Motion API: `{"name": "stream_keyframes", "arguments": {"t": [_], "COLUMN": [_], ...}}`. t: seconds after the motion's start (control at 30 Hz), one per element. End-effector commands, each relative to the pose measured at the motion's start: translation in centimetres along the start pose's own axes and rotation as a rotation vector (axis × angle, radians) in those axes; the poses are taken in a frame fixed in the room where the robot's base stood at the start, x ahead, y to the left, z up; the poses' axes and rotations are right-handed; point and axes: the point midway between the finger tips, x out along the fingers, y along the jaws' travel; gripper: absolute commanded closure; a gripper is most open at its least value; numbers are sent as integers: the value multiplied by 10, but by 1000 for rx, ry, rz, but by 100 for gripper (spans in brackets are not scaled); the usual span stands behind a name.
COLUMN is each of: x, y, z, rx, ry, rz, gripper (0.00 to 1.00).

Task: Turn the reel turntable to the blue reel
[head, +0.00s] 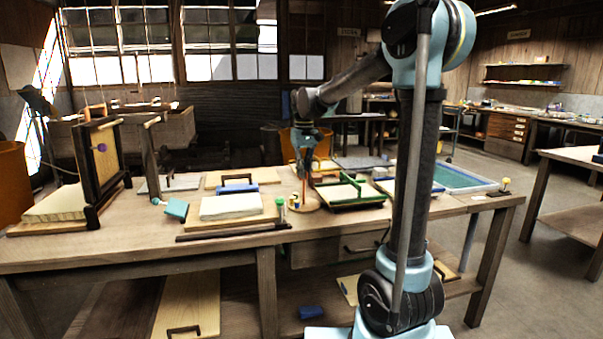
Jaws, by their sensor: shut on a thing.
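The reel turntable (307,206) is a small round wooden disc on the workbench, just right of the white pad. A thin reddish-brown upright stands on it. My gripper (304,172) points down over the disc and is shut on the top of this upright; the fingertips are small and partly merged with it. A small yellow and dark blue piece (293,201), perhaps a reel, stands at the disc's left side. A green piece (280,206) stands just left of it. I cannot tell for certain which is the blue reel; the far side of the disc is partly hidden.
A green-framed tray (349,204) lies close to the right. A white pad (230,206) with a blue-handled tool (237,188) lies left. A dark upright frame (88,170) stands further left. A blue-green vat (462,180) is at the right end of the workbench (330,227).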

Motion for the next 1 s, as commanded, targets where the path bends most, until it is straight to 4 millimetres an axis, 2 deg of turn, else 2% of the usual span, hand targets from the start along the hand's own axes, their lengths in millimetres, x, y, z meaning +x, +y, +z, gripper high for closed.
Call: {"name": "stream_keyframes", "arguments": {"t": [0.33, 0.9, 0.93, 1.0], "x": [0, 0, 0, 0], "y": [-1, -2, -2, -1], "z": [2, 2, 2, 1], "rx": [147, 176, 176, 176], "ry": [-5, -4, -4, -3], "rz": [-1, -2, -1, -1], "gripper": [100, 100, 83, 70]}}
